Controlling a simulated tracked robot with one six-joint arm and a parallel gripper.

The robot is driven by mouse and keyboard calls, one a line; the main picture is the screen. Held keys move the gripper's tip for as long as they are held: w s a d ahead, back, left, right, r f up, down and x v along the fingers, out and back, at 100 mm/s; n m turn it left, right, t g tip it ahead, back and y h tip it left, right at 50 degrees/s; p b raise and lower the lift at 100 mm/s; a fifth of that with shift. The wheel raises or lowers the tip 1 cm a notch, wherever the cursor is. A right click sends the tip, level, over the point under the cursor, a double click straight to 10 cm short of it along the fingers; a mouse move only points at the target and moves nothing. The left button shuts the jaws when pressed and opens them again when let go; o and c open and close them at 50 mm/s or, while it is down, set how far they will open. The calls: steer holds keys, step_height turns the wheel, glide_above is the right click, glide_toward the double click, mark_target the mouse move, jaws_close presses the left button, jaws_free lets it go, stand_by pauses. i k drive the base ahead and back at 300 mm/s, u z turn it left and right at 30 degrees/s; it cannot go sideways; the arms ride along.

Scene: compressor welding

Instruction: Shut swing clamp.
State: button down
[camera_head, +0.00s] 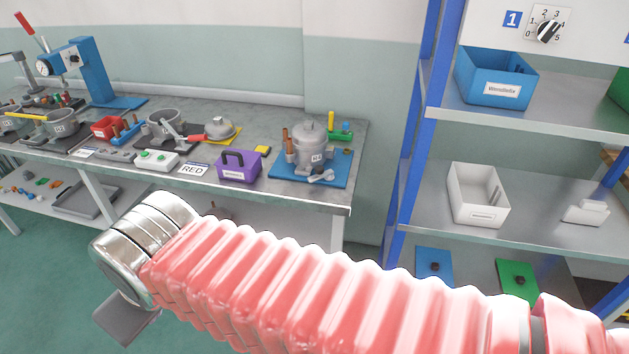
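A compressor (311,148) with its grey lid on stands upright on a blue plate (283,174) at the right end of the workbench. Behind it to the right is a green clamp-like piece (342,133) with an upright yellow handle. Further left, a red-handled lever (197,138) lies beside an open grey pot (164,124), and a yellow-handled one (24,113) lies at another pot. I cannot tell which of these is the swing clamp. My arm in its pink sleeve crosses the foreground, in front of the bench. My gripper's fingers do not show.
The workbench (352,137) also holds a purple box (238,166), a white button box (156,160), a red bin (106,128) and a blue press (94,73). A blue-framed shelf on the right holds a blue bin (494,78) and a white bin (477,196).

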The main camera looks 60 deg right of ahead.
mark_target(320, 170)
steer(key=k, duration=0.65)
steer(key=u, duration=0.25)
steer(key=i, duration=1.05)
steer(key=u, duration=0.55)
